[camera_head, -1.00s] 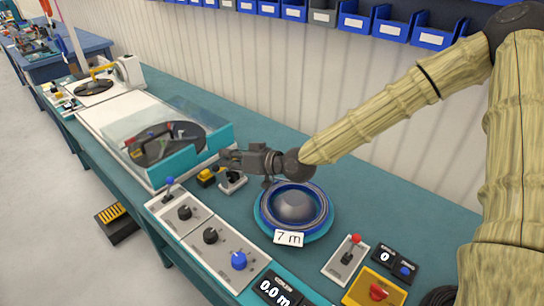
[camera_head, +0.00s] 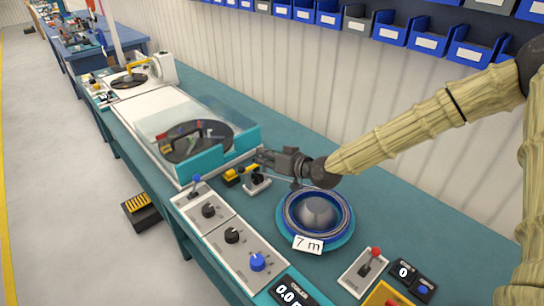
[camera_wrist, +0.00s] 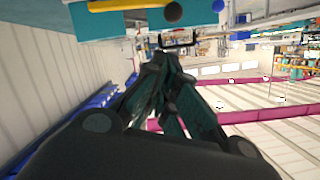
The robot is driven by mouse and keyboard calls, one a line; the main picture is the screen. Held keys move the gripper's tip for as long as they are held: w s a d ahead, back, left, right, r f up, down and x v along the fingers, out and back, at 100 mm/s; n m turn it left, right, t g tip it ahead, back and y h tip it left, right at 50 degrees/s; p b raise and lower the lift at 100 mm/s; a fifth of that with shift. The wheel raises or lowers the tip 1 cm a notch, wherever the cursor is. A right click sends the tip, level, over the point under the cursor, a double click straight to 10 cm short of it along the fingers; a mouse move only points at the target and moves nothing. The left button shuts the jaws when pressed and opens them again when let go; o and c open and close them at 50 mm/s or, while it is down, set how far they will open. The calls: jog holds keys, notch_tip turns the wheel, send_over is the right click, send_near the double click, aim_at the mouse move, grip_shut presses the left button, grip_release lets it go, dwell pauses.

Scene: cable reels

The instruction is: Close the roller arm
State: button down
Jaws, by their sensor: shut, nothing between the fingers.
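A small yellow and black unit (camera_head: 238,174) sits on the teal bench, with a grey and black piece (camera_head: 257,183) just right of it. These may be the measuring unit with the roller arm; they are too small to tell how far the arm is open. My gripper (camera_head: 262,158) is shut and empty, pointing left, above and just behind these parts in the head view. Contact cannot be made out. In the wrist view my fingers (camera_wrist: 157,62) come together at the tips, with a yellow bar (camera_wrist: 130,5) beyond, near the top edge.
A blue cable coil (camera_head: 318,212) tagged 7 m lies on a round holder below my wrist. A covered turntable (camera_head: 197,140) stands to the left. Control panels with knobs (camera_head: 232,236) line the front edge. Blue bins (camera_head: 430,42) hang along the wall.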

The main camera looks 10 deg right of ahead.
jog(key=w+a+f+p, duration=0.2)
jog(key=a+f, duration=0.2)
jog(key=shift+w, duration=0.25)
dwell(0.5)
jog(key=shift+s+a+f+n+b, duration=0.15)
jog(key=shift+a+f+n+b, duration=0.25)
jog(key=shift+f+b, duration=0.3)
jog(key=shift+r, duration=0.15)
